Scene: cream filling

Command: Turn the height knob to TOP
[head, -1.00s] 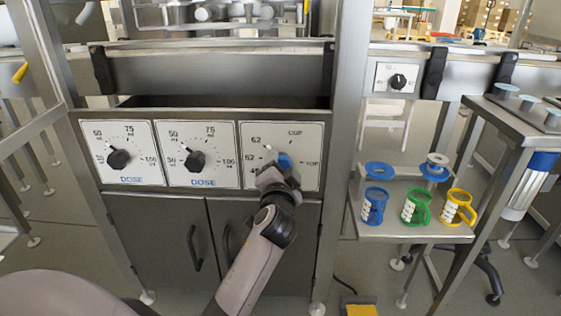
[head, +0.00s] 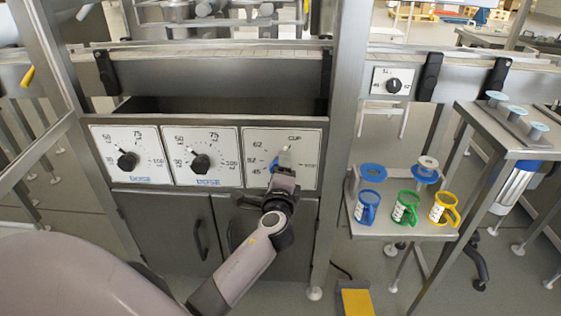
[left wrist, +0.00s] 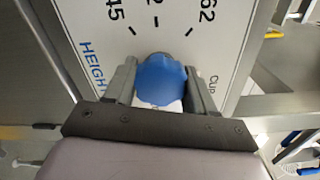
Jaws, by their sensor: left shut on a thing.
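The height knob is blue and lobed, and fills the space between the fingers in the left wrist view (left wrist: 160,78). A bit of its blue also shows in the head view (head: 269,167). It sits on the white height panel (head: 308,141), which has marks including 45, 52, 62 and CUP; a label at its right edge is partly legible. My left gripper (head: 279,169) is shut on the knob, one finger on each side, as the left wrist view (left wrist: 161,86) shows. The knob's pointer is hidden, so I cannot tell its setting. My right gripper is not in view.
Two dose panels with black knobs (head: 127,161) (head: 201,163) lie left of the height panel. Cabinet doors (head: 185,235) are below. A shelf (head: 385,228) with blue, green and yellow cups (head: 405,208) stands to the right. A metal post (head: 340,150) stands between.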

